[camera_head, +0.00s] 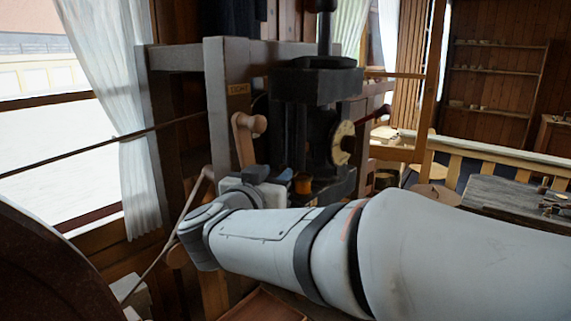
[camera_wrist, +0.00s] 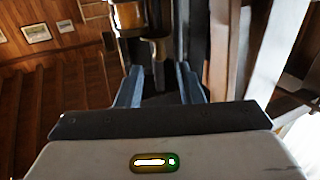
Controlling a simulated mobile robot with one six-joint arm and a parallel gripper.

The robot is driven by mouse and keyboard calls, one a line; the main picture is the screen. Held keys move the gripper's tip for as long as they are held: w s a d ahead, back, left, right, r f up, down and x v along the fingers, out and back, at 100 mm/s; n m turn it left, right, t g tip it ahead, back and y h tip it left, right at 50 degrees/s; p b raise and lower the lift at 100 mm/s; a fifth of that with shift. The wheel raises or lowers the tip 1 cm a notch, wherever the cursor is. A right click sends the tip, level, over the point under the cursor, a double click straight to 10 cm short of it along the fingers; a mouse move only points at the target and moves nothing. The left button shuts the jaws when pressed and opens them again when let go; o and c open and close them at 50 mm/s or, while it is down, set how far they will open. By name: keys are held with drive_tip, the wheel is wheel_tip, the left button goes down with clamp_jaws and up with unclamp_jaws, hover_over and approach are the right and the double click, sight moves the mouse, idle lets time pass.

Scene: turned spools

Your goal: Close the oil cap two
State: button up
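A small amber-brown cup-like part (camera_head: 303,184) sits low on the dark machine in the head view, just right of my gripper (camera_head: 270,177). In the wrist view my gripper (camera_wrist: 159,67) has its two blue-grey fingers spread apart, with a dark gap and dark machine parts beyond them. A brassy cup-shaped part (camera_wrist: 129,15) shows at the top of the wrist view, ahead of the fingertips and apart from them. I cannot tell for certain which part is oil cap two, or whether a cap there is open or closed.
The dark machine (camera_head: 315,85) stands in a grey frame (camera_head: 216,100) with a wooden crank handle (camera_head: 247,125) above my gripper. A pale disc (camera_head: 342,143) is at its right. A bench (camera_head: 500,195) and railing stand farther right, a curtained window left.

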sight(282, 167)
drive_tip(key=x, duration=0.5)
drive_tip(key=shift+w+d+p, duration=0.15)
drive_tip(key=shift+w+p, duration=0.1)
drive_tip(key=shift+p, duration=0.05)
drive_tip(key=shift+c, duration=0.5)
